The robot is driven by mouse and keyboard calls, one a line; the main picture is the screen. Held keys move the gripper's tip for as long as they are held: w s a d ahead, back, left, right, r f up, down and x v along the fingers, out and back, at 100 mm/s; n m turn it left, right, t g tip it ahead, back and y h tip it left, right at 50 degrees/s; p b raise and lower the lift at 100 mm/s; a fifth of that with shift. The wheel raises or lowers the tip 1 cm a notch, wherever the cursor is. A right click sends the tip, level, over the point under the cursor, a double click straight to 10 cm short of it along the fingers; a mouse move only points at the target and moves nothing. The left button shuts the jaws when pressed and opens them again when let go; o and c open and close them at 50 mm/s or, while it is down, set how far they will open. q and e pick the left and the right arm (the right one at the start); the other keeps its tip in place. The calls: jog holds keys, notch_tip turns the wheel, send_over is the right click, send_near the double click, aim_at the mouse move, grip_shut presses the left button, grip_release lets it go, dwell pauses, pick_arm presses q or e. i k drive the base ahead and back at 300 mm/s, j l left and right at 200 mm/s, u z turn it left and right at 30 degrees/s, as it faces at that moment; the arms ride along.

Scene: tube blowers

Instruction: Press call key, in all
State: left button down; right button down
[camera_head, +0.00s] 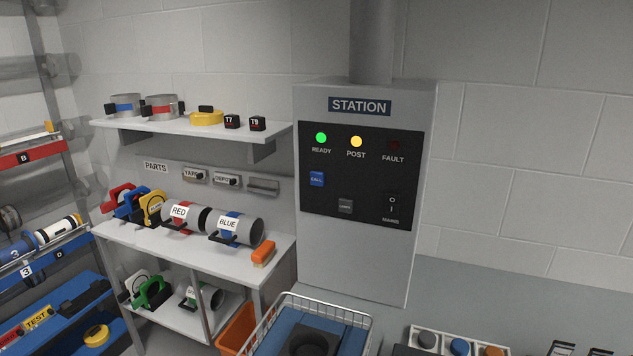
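The FAULT lamp (394,146) is dark red and looks unlit. A grey key (345,205) with a label too small to read sits below and right of the call key. The MAINS switch (391,205) is at the lower right. Neither of my grippers can be made out; nothing covers the call key.
Left of the station stand a parts shelf (106,231) with labelled tubes and a blue-shelved rack (65,292). Below the station are a wire basket (371,322) and a tray (504,351) with several round pieces. The space before the panel looks clear.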

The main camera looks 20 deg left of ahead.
aim_at(318, 179)
jog(key=l+u, duration=0.4)
jog(key=i+l+u, duration=0.1)
jog(key=u, duration=0.3)
jog(key=l, duration=0.1)
